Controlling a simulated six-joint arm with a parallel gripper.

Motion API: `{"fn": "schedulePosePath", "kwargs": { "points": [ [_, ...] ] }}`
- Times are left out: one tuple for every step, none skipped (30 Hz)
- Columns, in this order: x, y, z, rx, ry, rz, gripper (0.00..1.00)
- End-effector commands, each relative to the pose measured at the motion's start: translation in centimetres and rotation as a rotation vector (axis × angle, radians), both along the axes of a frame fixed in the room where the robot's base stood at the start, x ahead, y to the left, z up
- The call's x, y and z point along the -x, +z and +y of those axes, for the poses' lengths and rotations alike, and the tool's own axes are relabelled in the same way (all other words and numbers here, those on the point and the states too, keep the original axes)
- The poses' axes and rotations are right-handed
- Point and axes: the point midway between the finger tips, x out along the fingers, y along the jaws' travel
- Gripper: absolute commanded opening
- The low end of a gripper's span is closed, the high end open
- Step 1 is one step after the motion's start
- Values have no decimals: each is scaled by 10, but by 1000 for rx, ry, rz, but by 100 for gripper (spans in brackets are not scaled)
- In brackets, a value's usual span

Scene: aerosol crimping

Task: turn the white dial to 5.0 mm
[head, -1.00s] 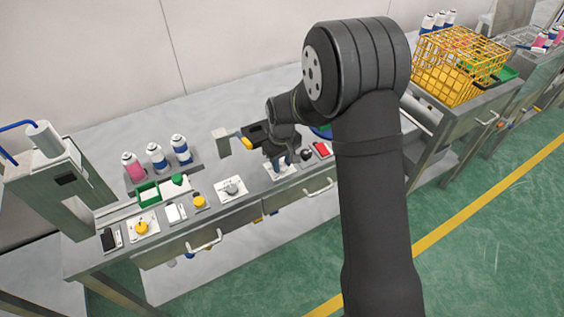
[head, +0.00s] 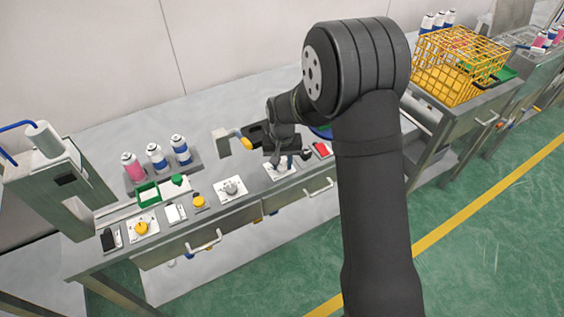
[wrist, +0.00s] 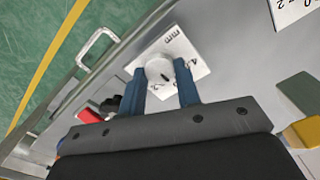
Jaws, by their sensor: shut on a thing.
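The white dial (wrist: 158,69) sits on a white plate (wrist: 199,66) with dark printed markings, partly readable as a "4" and "mm". A small dark mark shows on the dial's face, but the value it points at is too small to tell. My gripper (wrist: 160,70) has its two blue fingers shut on the dial, one on each side. In the head view my gripper (head: 282,150) is low over the bench, and the dial there is mostly hidden under it. The plate's edge (head: 271,174) shows below it.
Another dial (head: 231,187) on a white plate is to the left. A yellow knob (head: 141,227), green tray (head: 147,193) and several cans (head: 156,158) stand further left. A red item (head: 322,149) and dark knob (head: 306,154) are close right. A grey block (head: 221,143) stands behind left.

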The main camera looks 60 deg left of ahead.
Motion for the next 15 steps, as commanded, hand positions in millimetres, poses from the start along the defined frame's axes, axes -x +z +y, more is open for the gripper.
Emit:
{"fn": "schedulePosePath", "kwargs": {
  "points": [
    [0,0,0,0,-4,0,7],
    [0,0,0,0,-5,0,7],
    [0,0,0,0,-6,0,7],
    [0,0,0,0,-6,0,7],
    [0,0,0,0,-6,0,7],
    [0,0,0,0,-6,0,7],
    [0,0,0,0,-6,0,7],
    [0,0,0,-1,-6,0,7],
    [0,0,0,-1,-5,0,7],
    [0,0,0,-1,-5,0,7],
    [0,0,0,-1,-5,0,7],
    [0,0,0,-1,-5,0,32],
    [0,0,0,-1,-5,0,38],
    [0,0,0,-1,-5,0,44],
    [0,0,0,0,-5,0,52]
  ]
}}
